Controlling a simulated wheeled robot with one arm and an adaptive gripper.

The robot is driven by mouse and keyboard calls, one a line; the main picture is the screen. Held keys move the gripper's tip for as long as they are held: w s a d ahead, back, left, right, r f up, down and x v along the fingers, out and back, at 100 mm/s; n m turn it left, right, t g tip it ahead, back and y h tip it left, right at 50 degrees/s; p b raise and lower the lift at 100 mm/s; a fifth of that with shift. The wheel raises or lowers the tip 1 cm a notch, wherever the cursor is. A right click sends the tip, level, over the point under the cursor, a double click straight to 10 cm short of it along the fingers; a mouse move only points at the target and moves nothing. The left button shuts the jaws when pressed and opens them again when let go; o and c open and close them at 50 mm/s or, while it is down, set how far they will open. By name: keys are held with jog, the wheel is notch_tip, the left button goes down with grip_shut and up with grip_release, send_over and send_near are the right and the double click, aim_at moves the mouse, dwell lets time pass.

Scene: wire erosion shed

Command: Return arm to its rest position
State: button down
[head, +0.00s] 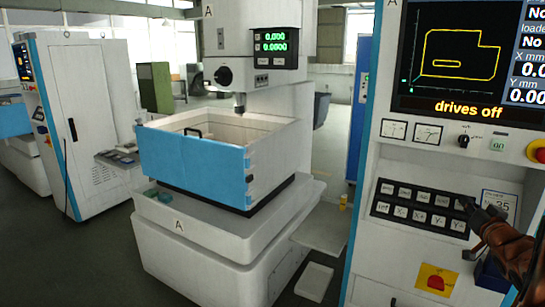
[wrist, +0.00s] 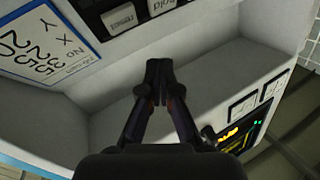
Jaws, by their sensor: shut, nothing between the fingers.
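My gripper (head: 472,208) is at the right edge of the head view, in front of the control cabinet's button panel. In the wrist view my gripper (wrist: 159,82) has its dark fingers together, with nothing seen between them. Behind the fingertips is the pale face of the cabinet (wrist: 100,120). The black keypad (head: 418,204) with light keys is close to the fingertips in the head view; I cannot tell whether they touch it. The keypad (wrist: 130,18) shows at the top of the wrist view.
The cabinet screen (head: 465,55) reads "drives off". A white label card (wrist: 40,40) is beside the keypad. A yellow plate with a red knob (head: 436,281) is below. A wire erosion machine with a blue-fronted tank (head: 190,160) stands left, with floor between.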

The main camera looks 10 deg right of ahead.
jog(key=s+a+f+g, duration=0.3)
jog(key=s+a+g, duration=0.1)
jog(key=a, duration=0.3)
jog(key=s+a+f+n+g, duration=0.1)
jog(key=s+a+f+g, duration=0.2)
jog(key=a, duration=0.5)
jog(key=s+a+f+g, duration=0.3)
jog(key=s+a+g, duration=0.1)
jog(key=a, duration=0.3)
jog(key=s+a+f+n+g+y, duration=0.2)
jog(key=s+a+g, duration=0.2)
jog(key=s+a, duration=0.6)
jog(key=s+a+f+n+g+y, duration=0.2)
jog(key=s+a, duration=0.8)
jog(key=s, duration=0.6)
jog(key=shift+s+a+n+g, duration=0.2)
jog(key=shift+a+n+g, duration=0.25)
jog(key=shift+g, duration=0.75)
jog(key=shift+d, duration=0.15)
